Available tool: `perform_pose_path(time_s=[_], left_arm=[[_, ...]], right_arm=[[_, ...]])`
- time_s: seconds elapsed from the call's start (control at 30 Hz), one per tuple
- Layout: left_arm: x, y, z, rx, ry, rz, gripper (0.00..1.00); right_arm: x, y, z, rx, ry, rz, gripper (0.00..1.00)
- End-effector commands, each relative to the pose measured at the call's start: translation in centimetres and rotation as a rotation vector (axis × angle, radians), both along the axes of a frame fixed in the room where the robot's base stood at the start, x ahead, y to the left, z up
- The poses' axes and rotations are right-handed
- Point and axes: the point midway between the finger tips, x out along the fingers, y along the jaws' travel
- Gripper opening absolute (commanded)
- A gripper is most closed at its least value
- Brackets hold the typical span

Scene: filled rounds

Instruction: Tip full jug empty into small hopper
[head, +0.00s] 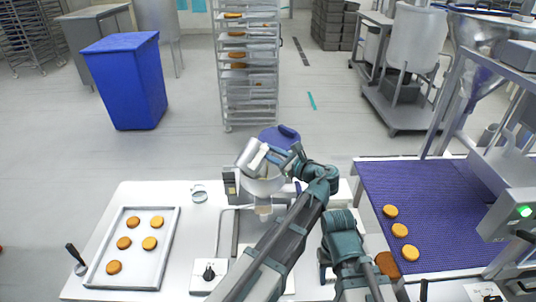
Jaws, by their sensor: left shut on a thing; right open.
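A pale grey jug (252,157) is tipped on its side above the small hopper (266,186), a pale bowl on the machine in the middle of the table. My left gripper (279,157) is shut on the jug from its right side. The jug's mouth and contents are too small to make out, and so is the hopper's inside. My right arm is folded at the lower middle, and I cannot make out its gripper.
A tray (99,272) of round biscuits lies at the table's left. A blue lidded object (279,137) stands just behind the jug. A purple conveyor (430,207) with biscuits is at the right.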

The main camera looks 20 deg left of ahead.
Motion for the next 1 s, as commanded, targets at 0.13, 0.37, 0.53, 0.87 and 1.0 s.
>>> perform_pose_path(time_s=[0.13,0.37,0.53,0.87,1.0], left_arm=[[-0.05,0.14,-0.62,0.015,0.06,0.015,0.0],[0.15,0.04,-0.65,0.04,0.105,0.016,0.0],[0.16,0.03,-0.65,0.043,0.112,0.017,0.0],[0.14,0.04,-0.64,0.042,0.11,0.017,0.0],[0.14,0.05,-0.65,0.042,0.11,0.017,0.0]], right_arm=[[0.0,0.0,-0.19,0.0,0.0,0.0,0.5],[0.0,0.0,-0.18,0.0,0.0,0.0,0.5],[0.0,0.0,-0.17,0.0,0.0,0.0,0.5],[0.0,0.0,-0.17,0.0,0.0,0.0,0.5],[0.0,0.01,-0.16,0.0,0.0,0.0,0.5]])
